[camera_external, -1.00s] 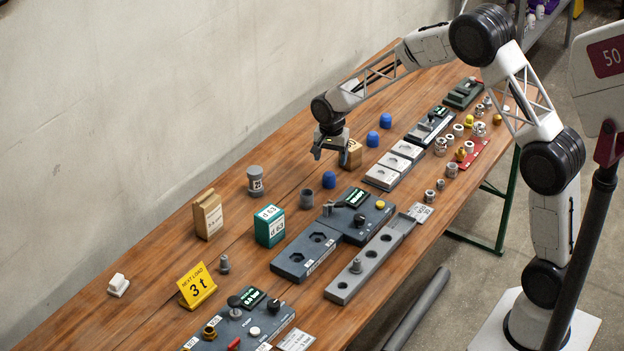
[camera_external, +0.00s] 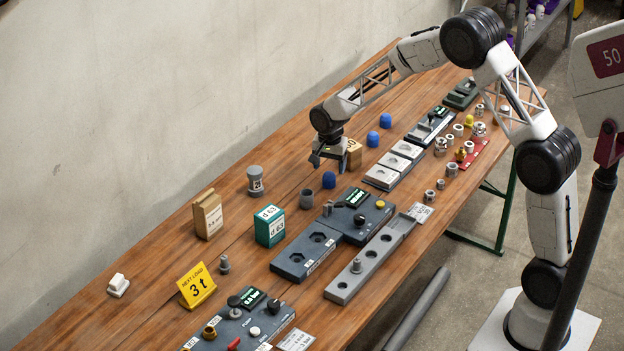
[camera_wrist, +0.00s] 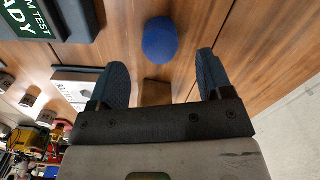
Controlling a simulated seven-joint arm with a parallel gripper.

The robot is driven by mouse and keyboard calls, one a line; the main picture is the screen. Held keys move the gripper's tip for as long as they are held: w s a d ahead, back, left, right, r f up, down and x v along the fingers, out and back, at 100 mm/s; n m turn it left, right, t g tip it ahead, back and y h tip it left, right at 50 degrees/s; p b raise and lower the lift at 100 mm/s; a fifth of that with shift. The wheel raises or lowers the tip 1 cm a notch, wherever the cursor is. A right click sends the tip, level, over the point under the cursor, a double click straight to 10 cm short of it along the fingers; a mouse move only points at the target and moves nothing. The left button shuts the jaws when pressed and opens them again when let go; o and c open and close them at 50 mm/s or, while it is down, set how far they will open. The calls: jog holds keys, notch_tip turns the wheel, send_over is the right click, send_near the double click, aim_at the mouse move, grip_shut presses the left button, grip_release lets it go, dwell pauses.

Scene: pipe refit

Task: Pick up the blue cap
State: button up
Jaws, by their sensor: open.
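Three blue caps stand on the wooden table in the external view: a near one (camera_external: 329,180), a middle one (camera_external: 373,139) and a far one (camera_external: 385,121). My gripper (camera_external: 328,163) is open and empty, just above and behind the near cap. In the wrist view one blue cap (camera_wrist: 160,40) shows between and just beyond the two open fingertips (camera_wrist: 161,70). It appears to be the near cap. No finger touches it.
A wooden block (camera_external: 355,152) stands close beside my gripper on the right. A grey ring (camera_external: 306,199) stands near the cap, and a dark test station (camera_external: 357,215) lies in front of it. White plates (camera_external: 394,165) lie to the right.

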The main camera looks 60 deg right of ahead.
aim_at(329, 173)
jog(key=shift+d+f, duration=0.1)
jog(key=shift+f, duration=2.5)
jog(key=c, duration=1)
jog(key=shift+r, duration=0.1)
jog(key=shift+r, duration=4.95)
